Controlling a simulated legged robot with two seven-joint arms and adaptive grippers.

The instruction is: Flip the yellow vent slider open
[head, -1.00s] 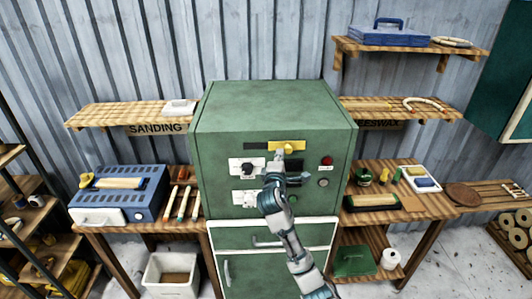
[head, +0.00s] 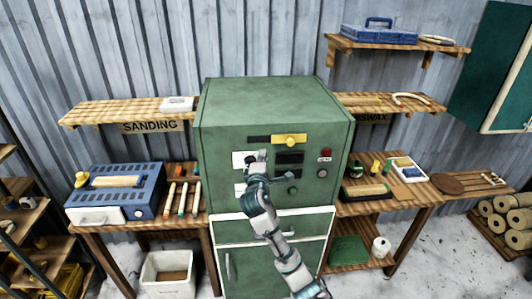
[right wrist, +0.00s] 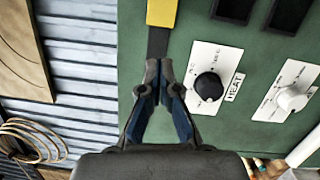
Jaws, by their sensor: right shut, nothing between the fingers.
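The yellow vent slider (head: 289,140) sits at the right end of a dark slot (head: 259,140) on the upper front of the green cabinet (head: 225,150). In the right wrist view the slider (right wrist: 162,12) is at the top edge, partly cut off, with the bare slot (right wrist: 158,42) running down from it. My right gripper (head: 261,155) is in front of the panel, below and left of the slider. Its closed fingertips (right wrist: 158,68) lie over the lower part of the slot, apart from the slider and holding nothing. My left gripper is out of view.
A black heat knob (right wrist: 209,86) and a white knob (right wrist: 292,98) stick out beside the fingers. A red button (head: 325,153) is on the panel's right. A blue sanding machine (head: 150,200) stands left; shelves flank the cabinet.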

